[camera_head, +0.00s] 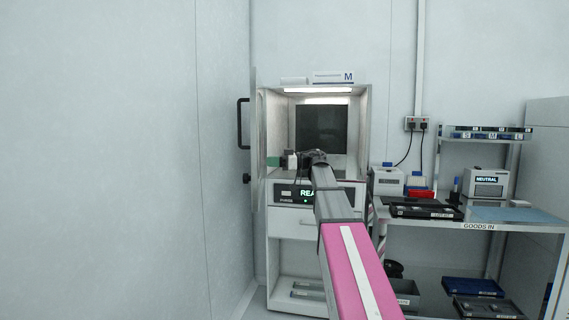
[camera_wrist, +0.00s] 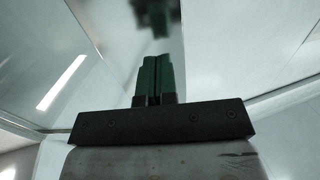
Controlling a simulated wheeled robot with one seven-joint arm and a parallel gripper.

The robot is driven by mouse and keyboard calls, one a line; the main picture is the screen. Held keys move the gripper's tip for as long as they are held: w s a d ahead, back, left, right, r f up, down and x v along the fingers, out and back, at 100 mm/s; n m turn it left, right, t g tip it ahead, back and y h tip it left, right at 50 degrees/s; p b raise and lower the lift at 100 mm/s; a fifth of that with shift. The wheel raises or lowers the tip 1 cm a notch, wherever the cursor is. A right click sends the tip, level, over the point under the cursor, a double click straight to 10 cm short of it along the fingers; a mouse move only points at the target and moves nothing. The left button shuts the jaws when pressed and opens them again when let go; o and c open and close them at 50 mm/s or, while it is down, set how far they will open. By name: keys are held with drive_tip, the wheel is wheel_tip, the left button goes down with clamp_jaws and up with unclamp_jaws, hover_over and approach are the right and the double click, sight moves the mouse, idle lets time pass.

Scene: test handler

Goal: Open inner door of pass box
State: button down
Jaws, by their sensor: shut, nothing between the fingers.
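The pass box (camera_head: 365,135) is a white cabinet with a lit chamber and a dark window (camera_head: 321,129) in its back wall. Its near door (camera_head: 258,135) stands swung open at the left, seen almost edge-on, with a black bar handle (camera_head: 243,124) on its outer side. My gripper (camera_head: 272,161) is at the chamber opening, its green fingers pointing left at the door's inner side. I cannot tell whether they touch it. In the wrist view the green fingers (camera_wrist: 153,60) are together and empty. A blurred dark green shape ahead of them may be their reflection.
A panel with a lit display (camera_head: 307,193) is below the chamber, partly hidden by my arm. A wall (camera_head: 220,160) stands close left of the door. A goods-in bench (camera_head: 480,228) with trays and devices is at right.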

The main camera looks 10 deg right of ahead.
drive_tip(key=shift+w+a, duration=0.15)
drive_tip(key=shift+a, duration=0.6)
drive_tip(key=shift+w+a, duration=0.1)
drive_tip(key=shift+a, duration=0.6)
drive_tip(key=w+a+m+t, duration=0.1)
drive_tip(key=w+a+t, duration=0.1)
drive_tip(key=a, duration=1.1)
drive_tip(key=shift+w+m, duration=0.3)
drive_tip(key=shift+w, duration=0.25)
